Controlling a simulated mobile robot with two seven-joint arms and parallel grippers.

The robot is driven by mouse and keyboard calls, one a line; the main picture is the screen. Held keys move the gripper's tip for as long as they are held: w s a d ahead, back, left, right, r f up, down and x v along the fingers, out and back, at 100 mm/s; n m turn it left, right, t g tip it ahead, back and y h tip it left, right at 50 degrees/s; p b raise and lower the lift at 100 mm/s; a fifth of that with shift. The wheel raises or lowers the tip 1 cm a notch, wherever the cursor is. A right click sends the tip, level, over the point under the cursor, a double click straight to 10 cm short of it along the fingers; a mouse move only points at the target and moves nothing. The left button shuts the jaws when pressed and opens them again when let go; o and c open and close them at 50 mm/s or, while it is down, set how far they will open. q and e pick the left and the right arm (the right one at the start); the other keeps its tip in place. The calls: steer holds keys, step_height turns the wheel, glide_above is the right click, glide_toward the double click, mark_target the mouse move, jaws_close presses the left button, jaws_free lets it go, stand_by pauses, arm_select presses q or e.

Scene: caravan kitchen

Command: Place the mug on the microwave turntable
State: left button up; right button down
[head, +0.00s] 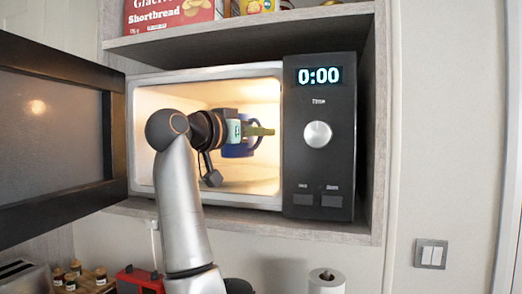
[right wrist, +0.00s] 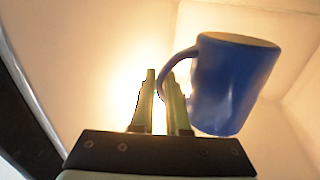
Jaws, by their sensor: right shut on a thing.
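The blue mug (head: 236,152) is inside the lit microwave (head: 207,72), behind and partly hidden by my right gripper (head: 264,131). In the right wrist view the mug (right wrist: 226,88) looks roughly upright, with its handle towards the green fingers. My right gripper (right wrist: 160,76) is shut on the mug's handle, with the mug body beside the fingers. The mug appears held above the cavity floor, though my arm hides part of the gap. I cannot clearly make out the turntable. My left gripper is not in view.
The microwave door (head: 52,140) stands open to the left. The control panel (head: 318,135) with dial and 0:00 display bounds the opening at right. A shelf (head: 240,30) with a shortbread box (head: 172,14) is above. A paper roll (head: 326,282) and a red item (head: 139,280) are below.

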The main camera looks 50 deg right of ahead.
steer(key=shift+f, duration=1.6)
steer(key=shift+d+f, duration=0.2)
steer(key=shift+f, duration=0.1)
steer(key=shift+a, duration=0.1)
steer(key=c, duration=0.9)
jaws_free()
steer(key=shift+f, duration=0.1)
steer(key=shift+a, duration=0.2)
steer(key=a, duration=0.3)
steer(key=a+b, duration=0.1)
steer(key=a, duration=0.3)
steer(key=s+a+b, duration=0.1)
steer(key=a, duration=0.3)
steer(key=shift+a, duration=0.25)
